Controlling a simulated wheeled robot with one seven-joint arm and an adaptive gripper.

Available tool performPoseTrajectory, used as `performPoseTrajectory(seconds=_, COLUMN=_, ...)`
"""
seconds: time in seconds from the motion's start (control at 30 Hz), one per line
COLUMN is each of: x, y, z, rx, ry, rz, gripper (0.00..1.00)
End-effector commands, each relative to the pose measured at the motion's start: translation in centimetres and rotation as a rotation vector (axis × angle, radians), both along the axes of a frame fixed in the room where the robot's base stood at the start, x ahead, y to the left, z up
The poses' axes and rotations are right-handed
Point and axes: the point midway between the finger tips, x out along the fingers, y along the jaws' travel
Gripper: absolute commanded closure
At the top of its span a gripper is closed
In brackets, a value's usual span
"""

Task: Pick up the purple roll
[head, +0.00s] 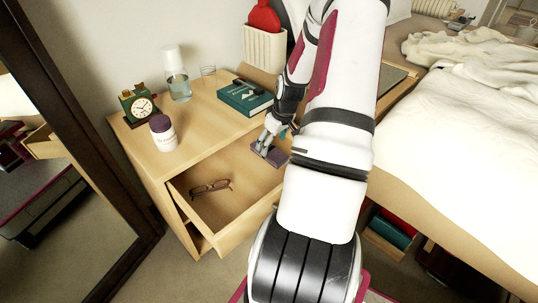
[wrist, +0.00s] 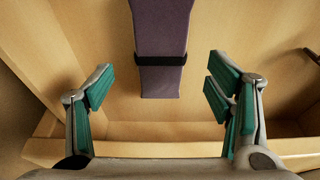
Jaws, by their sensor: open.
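The purple roll (head: 272,155) lies in the open drawer (head: 236,231) of the wooden nightstand. In the wrist view the purple roll (wrist: 161,30) is long and flat-looking with a black band near its lower end; its far end is cut off by the frame's top edge. My gripper (head: 266,140) reaches down at the drawer, right by the roll. In the wrist view my gripper (wrist: 160,88) is open, with green-padded fingers on either side of the roll's line and clear gaps to both sides. Nothing is held. My arm hides part of the drawer's right side.
Eyeglasses (head: 210,187) lie in the drawer, left of the roll. On the nightstand top are a clock (head: 139,105), a purple-capped bottle (head: 163,134), a clear bottle (head: 176,75) and a green book (head: 245,97). A mirror (head: 75,120) stands left, a bed (head: 460,130) right.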

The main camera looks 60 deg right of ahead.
Motion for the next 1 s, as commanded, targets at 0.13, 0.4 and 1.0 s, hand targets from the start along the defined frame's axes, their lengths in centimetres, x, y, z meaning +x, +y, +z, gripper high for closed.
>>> performPoseTrajectory(seconds=0.13, x=0.5, y=0.0, z=-2.0, rx=0.002, ry=0.001, rz=0.002, gripper=0.27)
performPoseTrajectory(seconds=0.4, x=1.2, y=-0.2, z=-4.4, rx=0.0, ry=0.0, rz=0.0, gripper=0.27)
performPoseTrajectory(seconds=1.0, x=1.2, y=-0.2, z=-4.3, rx=0.0, ry=0.0, rz=0.0, gripper=0.74)
